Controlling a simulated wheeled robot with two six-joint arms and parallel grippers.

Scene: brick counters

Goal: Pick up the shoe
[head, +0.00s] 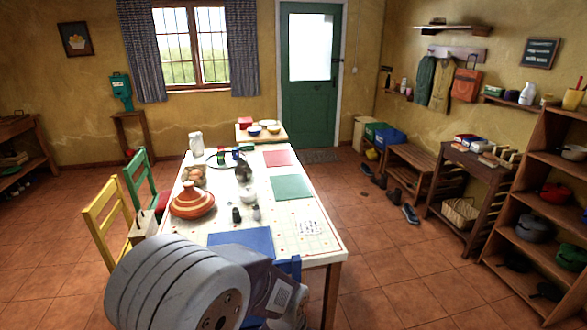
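Several dark shoes lie on the tiled floor to the right of the table, near the bench. The nearest shoe (410,213) is blue-grey with a pale sole edge. Another shoe (394,196) is dark and lies a little farther back. More dark footwear (378,181) lies beyond it by the bench. Neither of my grippers is in view. A large grey arm link of mine fills the bottom of the view in front of the table's near edge.
A white-clothed table (311,212) bears an orange tagine (192,203), place mats and small items. Chairs stand at its left. A wooden bench (413,160), side table (470,165) and shelf (535,205) line the right wall. Floor between table and shoes is clear.

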